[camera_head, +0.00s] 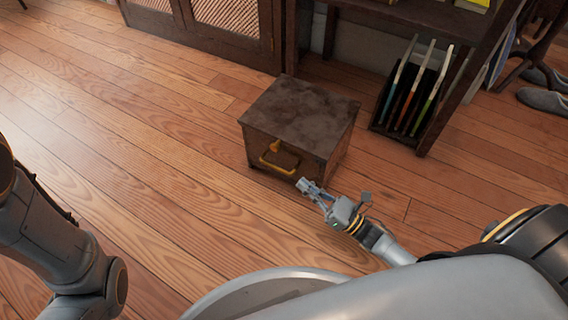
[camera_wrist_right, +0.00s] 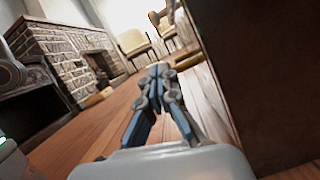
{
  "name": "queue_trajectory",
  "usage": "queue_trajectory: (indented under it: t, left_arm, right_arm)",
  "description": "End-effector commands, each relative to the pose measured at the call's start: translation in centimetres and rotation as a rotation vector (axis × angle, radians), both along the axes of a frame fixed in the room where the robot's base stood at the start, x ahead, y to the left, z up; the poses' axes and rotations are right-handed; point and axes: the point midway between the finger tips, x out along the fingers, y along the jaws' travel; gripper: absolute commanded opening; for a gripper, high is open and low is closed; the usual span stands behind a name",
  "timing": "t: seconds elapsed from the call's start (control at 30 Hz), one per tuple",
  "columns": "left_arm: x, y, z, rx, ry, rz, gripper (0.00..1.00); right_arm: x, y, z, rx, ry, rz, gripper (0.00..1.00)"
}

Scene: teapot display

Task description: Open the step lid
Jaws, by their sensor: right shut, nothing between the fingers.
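The step (camera_head: 300,110) is a dark wooden box on the floor with a flat, mottled lid on top. The lid lies flat, closed on the box. A yellow handle (camera_head: 278,162) is on its front face. My right gripper (camera_head: 304,185) is shut and empty, low beside the box's front right corner. In the right wrist view its fingertips (camera_wrist_right: 160,72) are together, and the dark side of the box (camera_wrist_right: 265,80) fills the right edge. My left arm shows at the left of the head view, but its gripper is out of view.
A shelf with upright thin books (camera_head: 408,95) stands behind the box at the right. A dark cabinet (camera_head: 215,25) is behind at the left. Grey shoes (camera_head: 542,100) lie at the far right. The wooden floor left of the box is clear.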

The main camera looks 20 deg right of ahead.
Motion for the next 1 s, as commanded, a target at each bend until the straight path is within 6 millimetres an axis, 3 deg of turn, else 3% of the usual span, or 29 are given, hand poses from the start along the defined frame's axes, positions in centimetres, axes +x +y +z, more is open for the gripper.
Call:
queue_trajectory:
  t: [0.27, 0.4, 0.6, 1.0]
  left_arm:
    - [0.1, 0.0, -2.8, 0.000, 0.002, 0.000, 0.49]
    - [0.1, 0.0, -3.3, 0.000, 0.002, 0.000, 0.49]
    - [0.1, 0.0, -3.8, 0.000, 0.002, 0.000, 0.49]
    - [0.1, 0.0, -3.7, 0.001, 0.002, 0.001, 0.49]
  right_arm:
    - [4.8, 3.3, 1.6, 0.000, -0.006, 0.002, 0.00]
    - [5.5, 3.4, 3.6, -0.001, -0.002, 0.002, 0.00]
    - [6.2, 3.6, 5.0, 0.000, 0.000, 0.000, 0.00]
    - [6.3, 3.6, 5.3, 0.002, 0.003, -0.001, 0.00]
